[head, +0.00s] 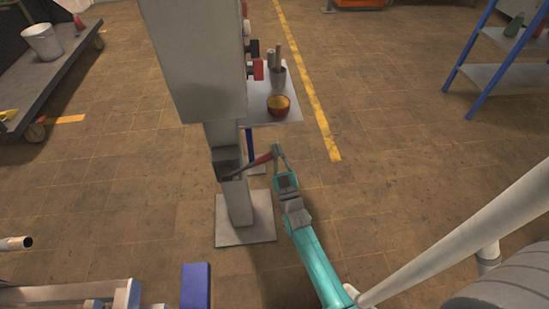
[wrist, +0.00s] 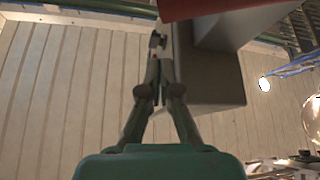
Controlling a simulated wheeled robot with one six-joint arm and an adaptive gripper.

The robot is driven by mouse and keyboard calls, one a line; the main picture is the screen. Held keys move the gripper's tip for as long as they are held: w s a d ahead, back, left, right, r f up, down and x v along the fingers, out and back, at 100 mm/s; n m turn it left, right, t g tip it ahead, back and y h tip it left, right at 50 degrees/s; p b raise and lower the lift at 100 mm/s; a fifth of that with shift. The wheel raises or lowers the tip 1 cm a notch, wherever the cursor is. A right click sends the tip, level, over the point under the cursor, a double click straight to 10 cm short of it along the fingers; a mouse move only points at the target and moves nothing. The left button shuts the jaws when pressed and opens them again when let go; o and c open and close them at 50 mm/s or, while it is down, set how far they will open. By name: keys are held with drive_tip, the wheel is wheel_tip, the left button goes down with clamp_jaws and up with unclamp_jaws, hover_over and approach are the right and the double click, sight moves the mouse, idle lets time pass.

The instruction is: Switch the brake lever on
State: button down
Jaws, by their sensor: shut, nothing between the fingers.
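The brake lever (head: 262,159) has a reddish handle and sticks out to the right, tilted slightly up, from a dark grey box (head: 227,164) on the post of a grey cabinet. My gripper (head: 277,150) is at the outer end of the handle, just right of it. In the wrist view my gripper (wrist: 158,45) points up with its fingertips together and nothing between them. A red part (wrist: 215,8), which looks like the lever handle, crosses the top edge of that view, close to the fingertips. I cannot tell whether they touch.
The grey cabinet (head: 195,60) stands on a post with a square foot plate (head: 245,220). Behind it a small shelf (head: 285,113) holds an orange bowl (head: 278,105) and a cup of tools. A blue-framed rack (head: 505,75) is at the right. The floor between is clear.

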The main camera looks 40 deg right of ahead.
drive_tip(key=v, duration=0.9)
drive_tip(key=shift+s+f, duration=0.15)
drive_tip(key=shift+s, duration=0.05)
drive_tip(key=s+a+f+n+g+y, duration=0.15)
drive_tip(key=s+a+y, duration=0.45)
drive_tip(key=s+a, duration=0.75)
drive_tip(key=s+a+r+g+y, duration=0.2)
drive_tip(key=s+r, duration=0.2)
drive_tip(key=s, duration=0.4)
drive_tip(key=s+a+r+g+y, duration=0.2)
drive_tip(key=s+r, duration=0.3)
drive_tip(key=s, duration=0.4)
drive_tip(key=shift+a+g+y, duration=0.4)
drive_tip(key=shift+a+g, duration=0.15)
drive_tip(key=shift+a, duration=0.05)
